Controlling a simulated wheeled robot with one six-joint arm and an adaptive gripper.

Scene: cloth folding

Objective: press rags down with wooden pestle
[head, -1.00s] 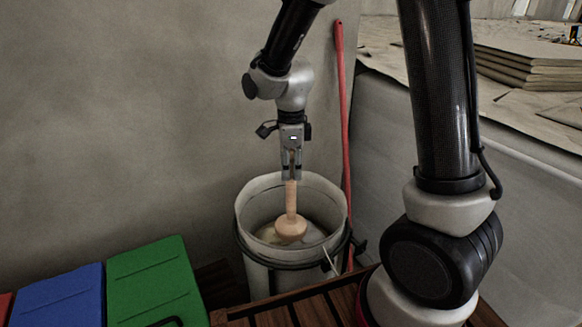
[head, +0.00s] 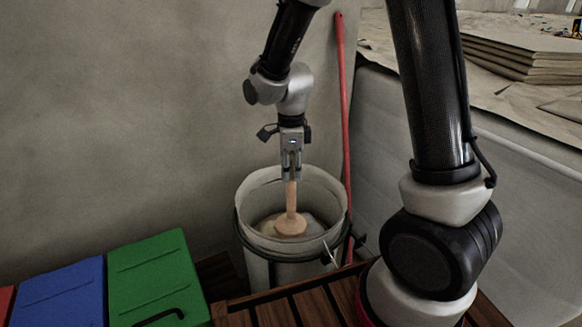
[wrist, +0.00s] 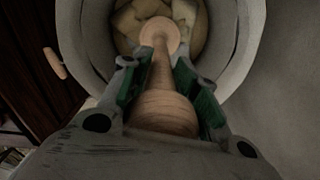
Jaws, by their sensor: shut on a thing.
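My gripper (head: 291,172) points down over the round bin (head: 243,197) and is shut on the handle of the wooden pestle (head: 291,205). The pestle is upright, its wide round head down inside the bin. In the wrist view the pestle (wrist: 161,75) runs between the green-padded fingers toward the bin. Pale, yellowish rags (wrist: 135,18) lie in the bin around the pestle head. The head appears at the rags' level; whether it presses into them I cannot tell. The rags under it are hidden.
A red pole (head: 341,100) leans on the wall just behind the bin's right side. Green (head: 155,275) and blue (head: 62,298) boxes stand at lower left. A slatted wooden surface (head: 290,305) lies in front. Stacked sheets (head: 525,55) are at upper right.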

